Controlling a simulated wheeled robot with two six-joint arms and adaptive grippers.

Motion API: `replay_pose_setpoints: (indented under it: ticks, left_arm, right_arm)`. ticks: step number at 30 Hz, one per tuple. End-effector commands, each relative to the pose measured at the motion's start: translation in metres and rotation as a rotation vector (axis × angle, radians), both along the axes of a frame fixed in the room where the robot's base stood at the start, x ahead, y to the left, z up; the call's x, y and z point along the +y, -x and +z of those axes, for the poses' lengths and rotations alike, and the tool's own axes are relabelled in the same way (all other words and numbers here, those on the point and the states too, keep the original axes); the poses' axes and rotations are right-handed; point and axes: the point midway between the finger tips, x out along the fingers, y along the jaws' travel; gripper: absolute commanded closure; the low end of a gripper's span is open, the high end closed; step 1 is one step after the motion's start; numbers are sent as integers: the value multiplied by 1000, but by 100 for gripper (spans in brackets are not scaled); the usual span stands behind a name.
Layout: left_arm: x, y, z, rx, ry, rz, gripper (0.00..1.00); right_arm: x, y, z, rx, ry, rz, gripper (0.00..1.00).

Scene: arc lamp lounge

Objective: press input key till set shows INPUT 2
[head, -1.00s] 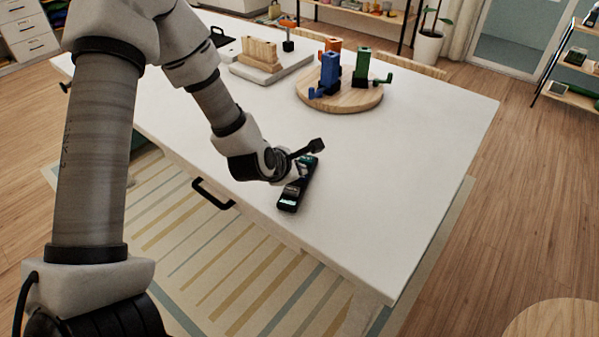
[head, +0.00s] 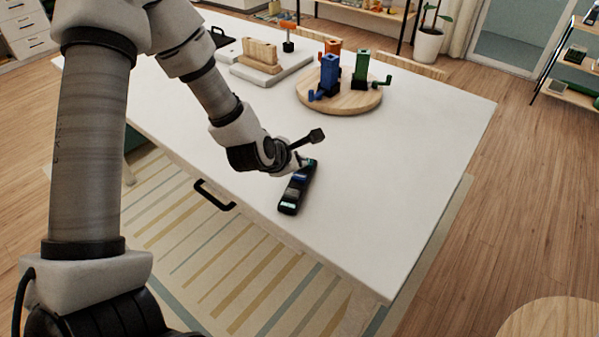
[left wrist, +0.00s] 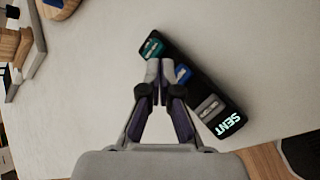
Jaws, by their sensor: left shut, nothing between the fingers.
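A black remote (head: 295,190) lies on the white table near its front edge. In the left wrist view the remote (left wrist: 193,82) has a teal key (left wrist: 152,48), a blue key (left wrist: 183,73) and a grey key (left wrist: 209,107). Its small display (left wrist: 229,125) at the lower right end reads "SENT". My left gripper (head: 303,160) is shut and empty at the far part of the remote. In the wrist view its fingertips (left wrist: 160,68) appear between the teal and blue keys; I cannot tell whether they touch. No screen showing an input is visible. My right gripper is out of view.
A round wooden board (head: 340,98) with blue, orange and green pieces stands farther back on the table (head: 400,150). A pale tray (head: 268,72) with a wooden block is at the back left. The tabletop right of the remote is clear.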

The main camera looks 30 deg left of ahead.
Motion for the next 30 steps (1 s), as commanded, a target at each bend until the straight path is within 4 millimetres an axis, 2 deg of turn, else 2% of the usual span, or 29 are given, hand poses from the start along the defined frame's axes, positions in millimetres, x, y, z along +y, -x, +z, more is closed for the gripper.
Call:
replay_pose_setpoints:
  ticks: [1,9,30]
  left_arm:
    - [0,0,10,-1,0,-1,100]
    - [0,0,36,-1,-1,1,100]
    - [0,0,36,0,0,0,100]
  right_arm:
    - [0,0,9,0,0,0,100]
    - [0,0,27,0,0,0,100]
    - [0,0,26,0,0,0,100]
